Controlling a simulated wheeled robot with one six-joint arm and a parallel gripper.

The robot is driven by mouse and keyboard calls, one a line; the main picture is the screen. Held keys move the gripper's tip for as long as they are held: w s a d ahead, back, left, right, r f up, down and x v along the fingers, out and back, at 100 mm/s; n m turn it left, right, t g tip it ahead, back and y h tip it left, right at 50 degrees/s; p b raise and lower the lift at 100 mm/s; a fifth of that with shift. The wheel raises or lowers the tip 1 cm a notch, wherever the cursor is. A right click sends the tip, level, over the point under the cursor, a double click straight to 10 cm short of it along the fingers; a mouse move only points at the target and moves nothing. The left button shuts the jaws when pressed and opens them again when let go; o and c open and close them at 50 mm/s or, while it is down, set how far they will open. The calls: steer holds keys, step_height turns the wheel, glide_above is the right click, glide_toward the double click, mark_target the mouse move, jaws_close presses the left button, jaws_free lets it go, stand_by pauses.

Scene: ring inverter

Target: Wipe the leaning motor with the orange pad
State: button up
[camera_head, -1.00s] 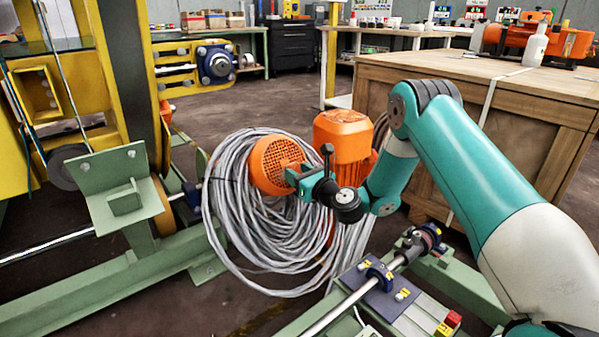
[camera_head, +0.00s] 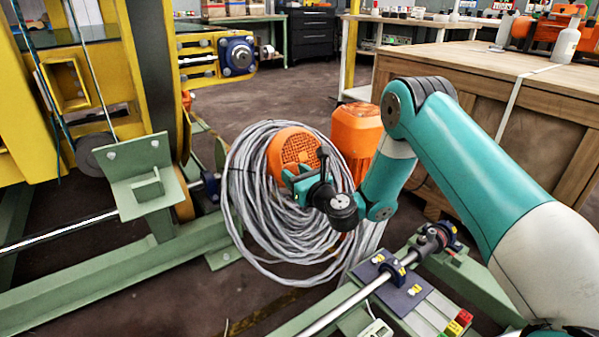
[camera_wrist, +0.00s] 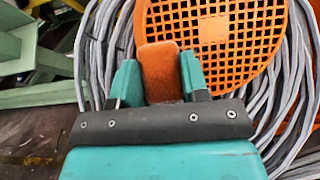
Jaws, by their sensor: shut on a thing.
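The orange motor (camera_head: 296,148) leans amid a big coil of grey cable, its round grille facing me. Its grille (camera_wrist: 212,38) fills the upper middle of the wrist view. My gripper (camera_head: 297,179) is in front of the grille's lower part. In the wrist view my gripper (camera_wrist: 160,78) has its two teal fingers shut on the orange pad (camera_wrist: 160,72), which sticks out past the fingertips. The pad's tip overlaps the grille's lower left edge in that view; I cannot tell whether it touches. In the head view the pad is not clear.
The grey cable coil (camera_head: 262,215) surrounds the motor. A second orange motor body (camera_head: 357,130) stands behind my arm. A wooden crate (camera_head: 470,75) is at right. A green frame with a steel shaft (camera_head: 345,305) lies below, and a yellow machine (camera_head: 75,85) stands left.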

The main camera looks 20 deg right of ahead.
mark_target(293, 165)
steer(key=shift+s+d+b, duration=0.3)
steer(key=shift+s+b, duration=0.2)
steer(key=shift+b, duration=0.35)
steer(key=s+r+b, duration=0.1)
steer(key=s+d+r+b, duration=0.1)
steer(key=s+b, duration=0.1)
steer(key=shift+s+d+r+b, duration=0.15)
steer(key=shift+s+r+b, duration=0.25)
steer(key=shift+s+r, duration=0.1)
steer(key=shift+s+d+r+b, duration=0.2)
steer(key=shift+s+r+b, duration=0.15)
steer(key=shift+s+b, duration=0.3)
steer(key=shift+s+d+r+b, duration=0.2)
steer(key=shift+s+r+b, duration=0.15)
steer(key=shift+s+b, duration=0.25)
